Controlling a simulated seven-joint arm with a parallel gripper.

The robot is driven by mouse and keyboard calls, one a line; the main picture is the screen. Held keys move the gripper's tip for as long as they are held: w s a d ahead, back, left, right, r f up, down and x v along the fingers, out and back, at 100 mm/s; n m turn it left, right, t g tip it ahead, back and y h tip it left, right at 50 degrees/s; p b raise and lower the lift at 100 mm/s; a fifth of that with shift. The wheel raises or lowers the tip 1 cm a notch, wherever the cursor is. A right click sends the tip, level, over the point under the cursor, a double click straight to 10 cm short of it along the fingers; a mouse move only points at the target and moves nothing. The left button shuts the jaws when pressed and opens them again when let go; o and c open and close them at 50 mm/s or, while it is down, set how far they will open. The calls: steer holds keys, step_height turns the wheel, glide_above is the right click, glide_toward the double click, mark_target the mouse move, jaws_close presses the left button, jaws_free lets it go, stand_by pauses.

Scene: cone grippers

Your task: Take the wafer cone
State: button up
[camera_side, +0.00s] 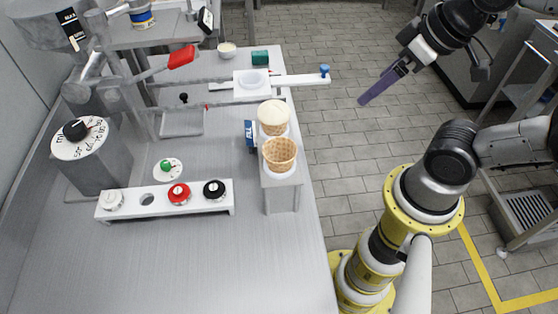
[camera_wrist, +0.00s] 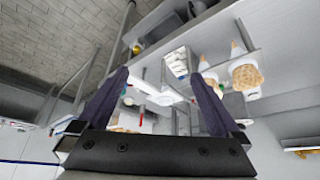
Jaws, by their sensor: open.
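A wafer cone (camera_side: 280,153) with an open, empty-looking top stands upright at the front of a white stand (camera_side: 284,197) near the counter's right edge. Just behind it is a second cone (camera_side: 273,117) with a pale, rounded top. In the tilted wrist view two tan cone shapes show small at the right, the larger one (camera_wrist: 246,76) beside the other; I cannot tell which is which. My gripper (camera_side: 363,101) is up and to the right of the cones, over the floor side, well apart from them. Its two dark fingers (camera_wrist: 159,74) are spread with nothing between them.
A blue-labelled item (camera_side: 250,134) is beside the stand. A white arm with a cup (camera_side: 254,81) extends behind the cones, ending in a blue knob (camera_side: 325,70). A white rack (camera_side: 165,201) holds red and black knobs. The counter's front is clear.

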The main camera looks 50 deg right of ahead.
stand_by(0.4)
step_height(320, 180, up, 7)
steer(key=n+g, duration=0.6)
steer(key=n, duration=1.7)
glide_above(280, 149)
step_height(280, 149, down, 7)
steer(key=shift+s+d+r, duration=0.1)
steer(key=shift+s, duration=0.05)
steer(key=shift+m, duration=0.3)
steer(key=shift+f, duration=3.05)
